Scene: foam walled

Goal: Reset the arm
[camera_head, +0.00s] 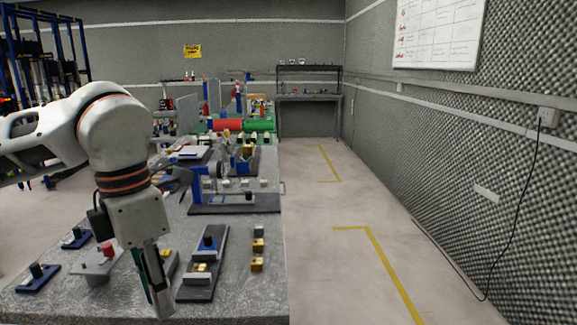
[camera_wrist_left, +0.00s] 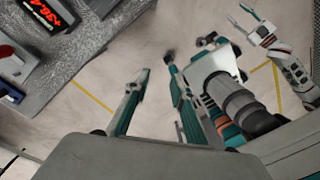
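My left arm (camera_head: 120,140) comes in from the left in the head view and bends down at the wrist. My left gripper (camera_head: 162,310) points downward over the near part of the grey workbench (camera_head: 255,295). In the left wrist view its two fingers (camera_wrist_left: 156,66) stand apart with pale floor visible between them, and nothing is held. Another white arm (camera_wrist_left: 285,60), which seems to be my right one, shows at the upper right of the left wrist view. The head view does not show the right arm.
Small fixtures, such as a dark tray (camera_head: 203,263) and yellow blocks (camera_head: 257,264), cover the bench around the left gripper. A red cylinder (camera_head: 228,124) lies farther back. Open floor (camera_head: 335,220) with yellow lines runs right of the bench to the foam wall (camera_head: 510,160).

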